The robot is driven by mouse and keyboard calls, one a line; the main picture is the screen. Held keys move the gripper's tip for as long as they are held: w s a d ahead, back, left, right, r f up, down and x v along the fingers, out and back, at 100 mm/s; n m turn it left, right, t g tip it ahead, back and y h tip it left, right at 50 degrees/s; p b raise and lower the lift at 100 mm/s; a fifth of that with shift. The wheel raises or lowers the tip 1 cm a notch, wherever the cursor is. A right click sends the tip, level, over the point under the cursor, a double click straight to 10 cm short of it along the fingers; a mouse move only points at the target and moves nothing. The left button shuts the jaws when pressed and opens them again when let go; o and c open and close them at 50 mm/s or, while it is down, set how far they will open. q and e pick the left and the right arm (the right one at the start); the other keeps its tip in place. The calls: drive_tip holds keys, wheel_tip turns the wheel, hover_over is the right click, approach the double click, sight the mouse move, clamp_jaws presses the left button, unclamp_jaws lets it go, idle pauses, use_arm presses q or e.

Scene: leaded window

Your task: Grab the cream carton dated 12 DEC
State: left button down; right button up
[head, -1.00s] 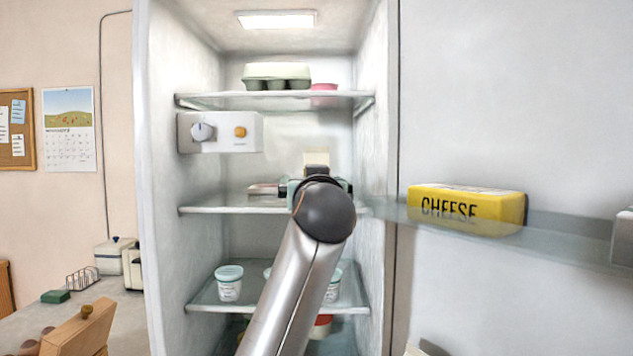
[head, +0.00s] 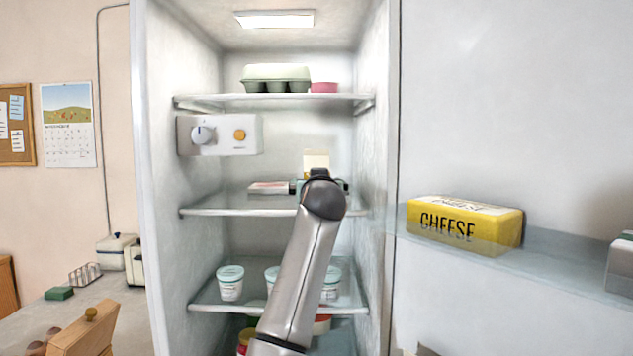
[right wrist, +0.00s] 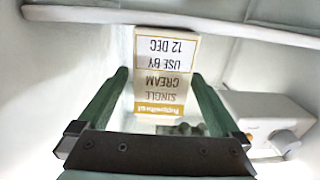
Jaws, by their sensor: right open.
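The cream carton (right wrist: 166,62) appears upside down in the right wrist view, cream-coloured with a brown band. Its face reads "SINGLE CREAM" and "USE BY 12 DEC". In the head view only its pale upper part (head: 316,160) shows on the middle shelf; my right gripper and arm hide the rest. My right gripper (right wrist: 160,74) is open, with one green finger on each side of the carton and a gap visible at each side. In the head view this gripper (head: 320,186) is inside the fridge at the middle shelf. My left gripper is not in view.
A flat packet (head: 268,188) lies left of the gripper on the middle shelf (head: 235,210). The control box (head: 219,134) is on the left wall. An egg box (head: 277,78) sits above, tubs (head: 230,283) below. Cheese (head: 465,222) stands on the door shelf at right.

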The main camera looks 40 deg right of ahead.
drive_tip(key=shift+w+d, duration=0.25)
drive_tip(key=shift+w, duration=0.15)
clamp_jaws()
idle(0.6)
